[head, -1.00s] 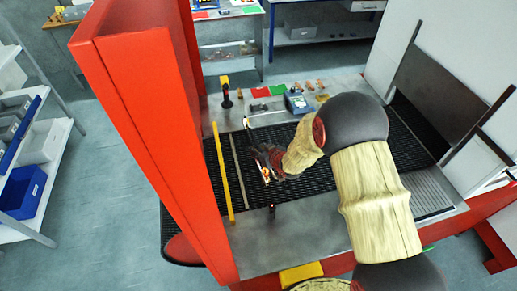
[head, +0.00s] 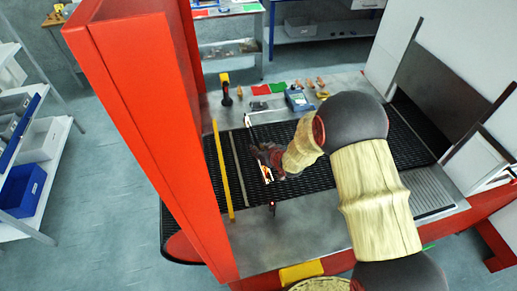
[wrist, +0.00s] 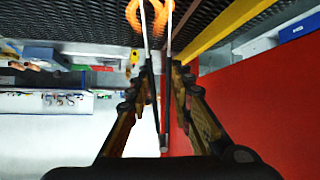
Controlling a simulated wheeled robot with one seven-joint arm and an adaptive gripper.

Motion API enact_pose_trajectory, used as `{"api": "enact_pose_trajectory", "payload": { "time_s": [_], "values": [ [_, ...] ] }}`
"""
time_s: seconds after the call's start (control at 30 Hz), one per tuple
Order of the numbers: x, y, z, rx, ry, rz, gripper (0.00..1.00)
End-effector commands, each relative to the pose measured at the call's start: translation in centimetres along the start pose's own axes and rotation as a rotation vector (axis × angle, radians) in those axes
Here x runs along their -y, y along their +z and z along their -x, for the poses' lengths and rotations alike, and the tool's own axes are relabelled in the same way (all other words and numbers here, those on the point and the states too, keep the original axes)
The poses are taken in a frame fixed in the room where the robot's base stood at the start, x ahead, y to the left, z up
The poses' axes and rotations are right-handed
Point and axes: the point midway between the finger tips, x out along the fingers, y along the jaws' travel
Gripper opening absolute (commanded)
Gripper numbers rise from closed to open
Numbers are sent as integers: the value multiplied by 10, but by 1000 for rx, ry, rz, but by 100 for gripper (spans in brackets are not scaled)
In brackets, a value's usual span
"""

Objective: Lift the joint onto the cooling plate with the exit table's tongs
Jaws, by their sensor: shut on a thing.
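My gripper (wrist: 158,95) is shut on slim metal tongs (wrist: 163,142), whose two arms run up between the fingers in the wrist view. A glowing orange, loop-shaped thing (wrist: 134,14), which looks like the hot joint, shows at the tongs' far ends over the black mesh belt. I cannot tell whether the tongs grip it or only pass beside it. In the head view my gripper (head: 266,164) is over the belt (head: 330,178), partly hidden by my arm, with a small bright glow beside it. I cannot pick out the cooling plate with certainty.
A red frame (head: 150,130) stands left of the belt, and a yellow bar (head: 222,170) crosses it. A black post (head: 226,90) stands behind. Red and green pads (head: 268,89) and a blue device (head: 298,100) lie on the back ledge. The front metal ledge is mostly clear.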

Motion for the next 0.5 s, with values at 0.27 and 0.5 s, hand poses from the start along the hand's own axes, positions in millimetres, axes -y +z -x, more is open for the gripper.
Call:
{"api": "enact_pose_trajectory", "payload": {
  "time_s": [0.27,0.5],
  "values": [
    [0,-2,1,-1,0,1,0],
    [-1,-20,13,-3,1,1,0]
  ]
}}
